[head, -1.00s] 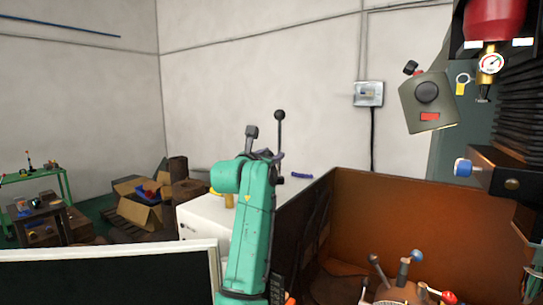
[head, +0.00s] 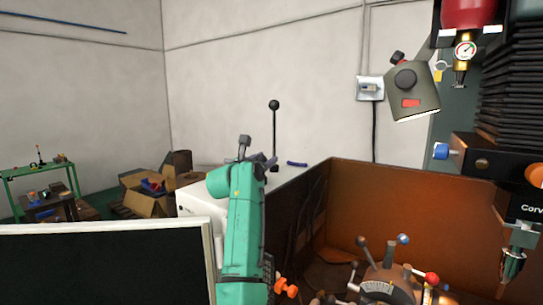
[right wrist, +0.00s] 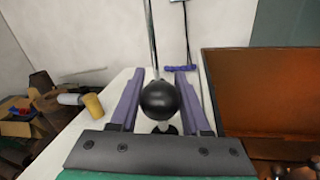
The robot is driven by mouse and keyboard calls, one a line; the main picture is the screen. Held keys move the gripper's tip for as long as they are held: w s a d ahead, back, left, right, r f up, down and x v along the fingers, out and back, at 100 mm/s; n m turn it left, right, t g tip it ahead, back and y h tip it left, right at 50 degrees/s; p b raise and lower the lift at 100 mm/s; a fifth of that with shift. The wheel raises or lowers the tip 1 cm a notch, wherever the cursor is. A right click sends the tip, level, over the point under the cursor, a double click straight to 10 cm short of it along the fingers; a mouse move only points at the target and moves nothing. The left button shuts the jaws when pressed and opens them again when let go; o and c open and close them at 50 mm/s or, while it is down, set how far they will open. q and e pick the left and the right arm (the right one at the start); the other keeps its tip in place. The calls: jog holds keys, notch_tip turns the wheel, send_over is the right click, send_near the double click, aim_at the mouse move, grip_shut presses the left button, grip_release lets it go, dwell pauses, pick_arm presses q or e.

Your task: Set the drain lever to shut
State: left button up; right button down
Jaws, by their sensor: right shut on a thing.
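A thin upright lever (head: 274,135) with a small black ball on top stands beyond my right arm, on the white cabinet. I take it to be the drain lever; no label is readable. My right gripper (head: 269,163) is at the lever's lower part, its fingertips partly hidden behind my green wrist. In the right wrist view, a black ball (right wrist: 158,100) sits between the two purple fingers, touching or nearly touching both. A rod rises behind this ball and leaves the picture at the top. My left gripper is not in view.
A brown splash tray wall (head: 400,190) runs right of my arm. The chuck (head: 378,289) with several handles is at the bottom. A monitor (head: 100,265) is at front left. A yellow cylinder (right wrist: 93,104) lies left of the fingers. A gooseneck lamp (head: 412,95) hangs upper right.

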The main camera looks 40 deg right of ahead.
jog(key=shift+a+f, duration=0.1)
jog(key=shift+f, duration=0.2)
jog(key=shift+c, duration=1.9)
grip_release()
jog(key=shift+r, duration=0.1)
jog(key=shift+s, duration=0.1)
jog(key=b+v, duration=0.6)
jog(key=v, duration=0.8)
jog(key=shift+f, duration=0.2)
jog(key=shift+a+r, duration=0.1)
jog(key=shift+a, duration=0.05)
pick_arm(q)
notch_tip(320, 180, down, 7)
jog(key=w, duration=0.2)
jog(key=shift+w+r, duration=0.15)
